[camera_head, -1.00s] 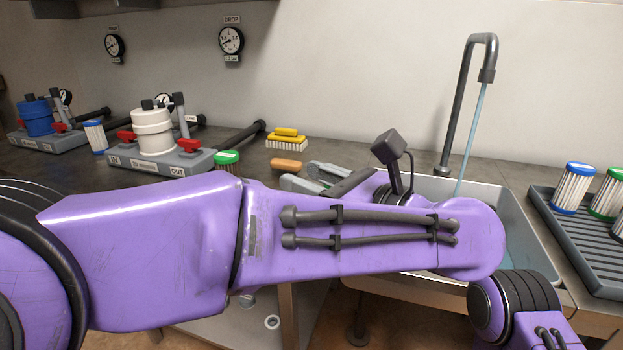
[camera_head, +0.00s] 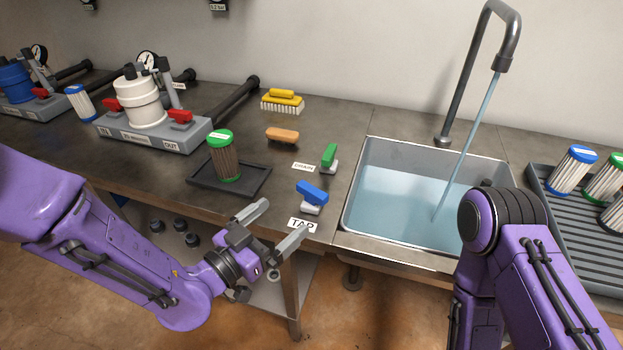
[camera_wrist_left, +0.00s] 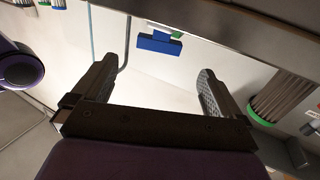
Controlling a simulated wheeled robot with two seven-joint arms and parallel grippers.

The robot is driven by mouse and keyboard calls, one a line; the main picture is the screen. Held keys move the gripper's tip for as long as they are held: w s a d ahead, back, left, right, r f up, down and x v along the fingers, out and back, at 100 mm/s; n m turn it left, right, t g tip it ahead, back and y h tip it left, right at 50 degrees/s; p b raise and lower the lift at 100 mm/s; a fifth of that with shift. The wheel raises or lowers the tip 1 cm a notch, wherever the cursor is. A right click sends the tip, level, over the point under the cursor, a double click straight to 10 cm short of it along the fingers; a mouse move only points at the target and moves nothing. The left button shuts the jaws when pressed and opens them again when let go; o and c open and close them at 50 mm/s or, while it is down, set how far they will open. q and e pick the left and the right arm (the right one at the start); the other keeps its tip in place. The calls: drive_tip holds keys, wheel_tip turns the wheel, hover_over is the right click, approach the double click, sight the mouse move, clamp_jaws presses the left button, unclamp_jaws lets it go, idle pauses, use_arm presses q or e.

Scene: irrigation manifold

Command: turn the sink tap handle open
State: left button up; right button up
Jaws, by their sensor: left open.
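The blue tap handle (camera_head: 312,192) sits on a small light base behind the TAP label (camera_head: 302,225), left of the sink (camera_head: 345,215). Water (camera_head: 470,140) runs from the spout (camera_head: 484,40) into the sink, which holds water. My left gripper (camera_head: 279,224) is open and empty, in front of the counter edge near the TAP label, short of the handle. In the left wrist view the blue handle (camera_wrist_left: 160,43) shows beyond and between the open fingers (camera_wrist_left: 158,92). My right arm is at the lower right; its gripper is not visible.
A green handle (camera_head: 329,156) by the DRAIN label (camera_head: 303,167) stands behind the blue one. A green-capped brown filter (camera_head: 225,160) stands on a dark tray (camera_head: 205,184) to the left. An orange-brown item (camera_head: 282,135) and a yellow brush (camera_head: 284,97) lie farther back.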

sight(309, 195)
use_arm(q)
drive_tip(key=p+x, duration=0.1)
drive_tip(key=x, duration=0.9)
drive_tip(key=shift+w+d+p, duration=0.15)
drive_tip(key=shift+d+p, duration=0.1)
drive_tip(key=shift+p, duration=0.05)
drive_tip(key=shift+r, duration=0.1)
drive_tip(key=c, duration=0.9)
